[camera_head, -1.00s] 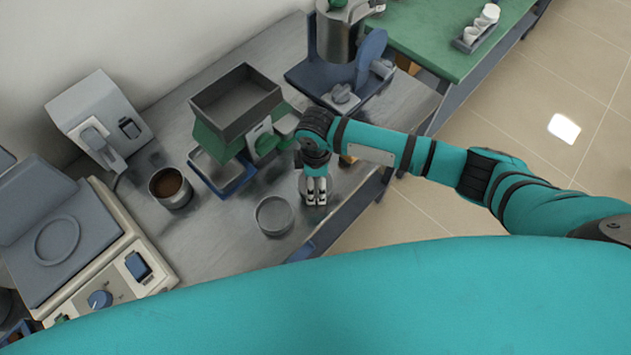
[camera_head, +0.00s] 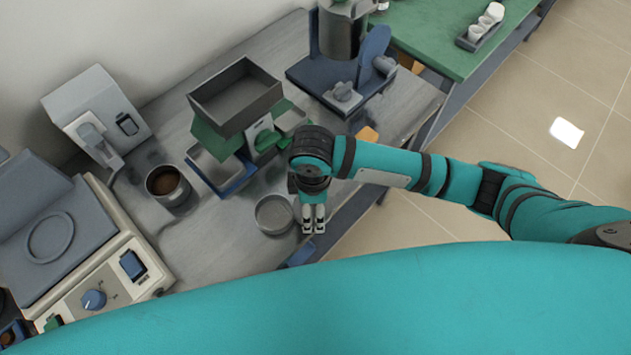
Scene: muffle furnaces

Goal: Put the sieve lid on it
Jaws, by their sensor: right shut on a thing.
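A shallow round grey piece (camera_head: 274,215), which looks like the sieve lid, lies on the metal bench near its front edge. My right gripper (camera_head: 314,226) points down at its right rim, fingers close together. It appears shut on that rim, but the contact is small and partly hidden by the fingers. A round metal container (camera_head: 171,190) with brown material inside, which looks like the sieve, stands upright and uncovered farther left. My left gripper is not in view.
A grey open tray (camera_head: 236,105) on a green device stands behind the gripper. A balance-like machine (camera_head: 95,297) with a blue knob is at left, and a white dispenser (camera_head: 95,115) behind. A blue-based apparatus (camera_head: 340,95) is at back right. Bare bench lies between the two round pieces.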

